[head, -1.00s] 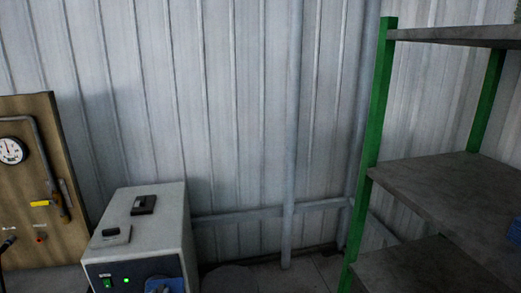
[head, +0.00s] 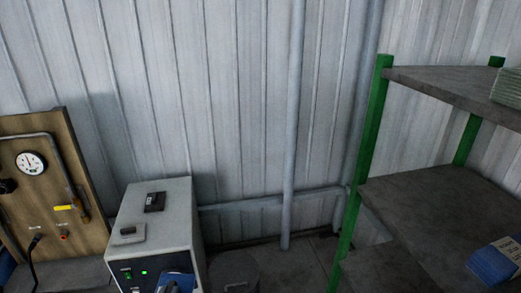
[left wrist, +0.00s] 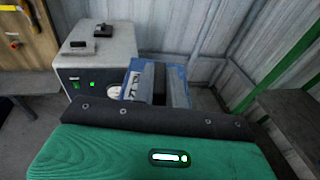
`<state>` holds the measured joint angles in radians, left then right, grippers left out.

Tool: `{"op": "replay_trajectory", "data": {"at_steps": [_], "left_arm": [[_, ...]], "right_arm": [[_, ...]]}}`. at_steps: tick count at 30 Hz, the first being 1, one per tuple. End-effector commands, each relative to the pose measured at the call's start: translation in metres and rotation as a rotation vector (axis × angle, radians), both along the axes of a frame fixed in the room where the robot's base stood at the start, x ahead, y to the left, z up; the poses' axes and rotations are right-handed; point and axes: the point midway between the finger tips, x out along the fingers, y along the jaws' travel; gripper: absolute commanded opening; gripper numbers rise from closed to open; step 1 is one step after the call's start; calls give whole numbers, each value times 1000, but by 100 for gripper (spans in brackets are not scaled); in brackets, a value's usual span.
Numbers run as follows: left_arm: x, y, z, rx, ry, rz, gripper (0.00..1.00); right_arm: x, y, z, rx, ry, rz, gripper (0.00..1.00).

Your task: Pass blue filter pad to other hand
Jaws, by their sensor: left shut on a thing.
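My left gripper (left wrist: 158,84) shows beyond its green and black housing in the left wrist view. It is shut on a blue piece with pale lettering, taken as the blue filter pad (left wrist: 134,82); fingers and pad are hard to tell apart. In the head view only a small blue and dark part of this group (head: 176,282) shows at the bottom edge, in front of the grey machine. The rest is cut off by the frame. My right gripper is in neither view.
A grey machine (head: 158,222) with a green light stands at lower left, beside a wooden gauge panel (head: 62,180). A green-post shelf (head: 440,205) stands at right, with a labelled blue pack (head: 494,264) on a lower board. A corrugated wall closes the back.

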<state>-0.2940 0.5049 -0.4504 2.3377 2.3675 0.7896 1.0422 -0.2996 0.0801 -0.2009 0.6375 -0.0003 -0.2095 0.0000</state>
Motion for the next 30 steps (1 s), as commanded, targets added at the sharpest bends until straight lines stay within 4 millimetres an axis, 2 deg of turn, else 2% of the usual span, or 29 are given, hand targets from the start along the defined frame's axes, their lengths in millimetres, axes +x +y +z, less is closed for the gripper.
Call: {"op": "replay_trajectory", "data": {"at_steps": [3, 11, 30], "left_arm": [[-1, 0, 2, 0, 0, -5, 0], [2, -6, 8, 0, -4, -33, 0], [27, -82, 71, 4, -5, -395, 0]], "right_arm": [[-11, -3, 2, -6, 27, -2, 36], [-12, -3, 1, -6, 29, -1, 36], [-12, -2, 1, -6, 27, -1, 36]]}}
